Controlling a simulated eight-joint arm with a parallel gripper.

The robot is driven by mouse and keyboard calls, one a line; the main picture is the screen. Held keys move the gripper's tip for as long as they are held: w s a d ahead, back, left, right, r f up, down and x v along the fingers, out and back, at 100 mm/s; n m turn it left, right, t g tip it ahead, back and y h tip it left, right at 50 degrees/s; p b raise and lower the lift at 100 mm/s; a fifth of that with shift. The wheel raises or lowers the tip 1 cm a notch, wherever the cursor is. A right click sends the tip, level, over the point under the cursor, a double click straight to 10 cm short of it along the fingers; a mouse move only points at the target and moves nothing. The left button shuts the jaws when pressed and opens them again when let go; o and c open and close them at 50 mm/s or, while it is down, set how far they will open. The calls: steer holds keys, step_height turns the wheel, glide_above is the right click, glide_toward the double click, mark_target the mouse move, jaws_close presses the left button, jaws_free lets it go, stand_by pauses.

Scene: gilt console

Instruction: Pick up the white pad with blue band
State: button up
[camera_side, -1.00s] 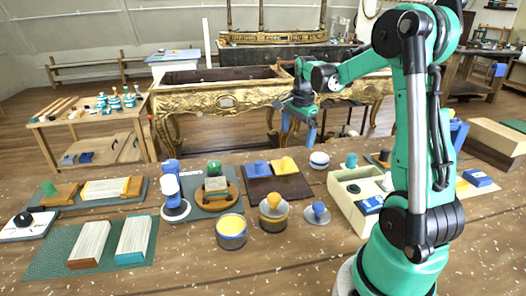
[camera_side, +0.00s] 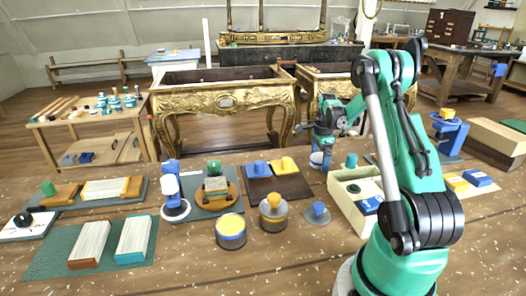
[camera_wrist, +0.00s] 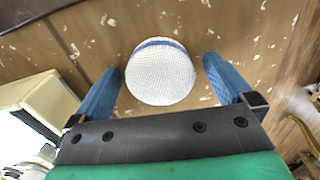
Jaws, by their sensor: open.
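The white pad with blue band (camera_wrist: 160,76) is a round, textured white piece with a blue band along its far edge in the wrist view. It lies on the wooden table, between the two blue fingers of my gripper (camera_wrist: 162,68). The fingers are open, with a gap on either side of the pad. In the side view the pad (camera_side: 316,160) stands behind the grey knobbed disc, and my gripper (camera_side: 324,148) is pointed down over it, partly hiding it.
A cream compartment box (camera_side: 346,203) stands just right of the pad; its edge also shows in the wrist view (camera_wrist: 35,95). A dark brown board (camera_side: 290,187) with blue and yellow pieces lies to the left. A grey disc with a blue knob (camera_side: 317,213) is in front.

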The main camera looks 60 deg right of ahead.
mark_target(320, 156)
steer(key=shift+c, duration=0.2)
steer(key=c, duration=1.2)
steer(key=shift+r, duration=0.15)
step_height(320, 156, up, 20)
steer(key=o, duration=0.6)
steer(key=c, duration=0.5)
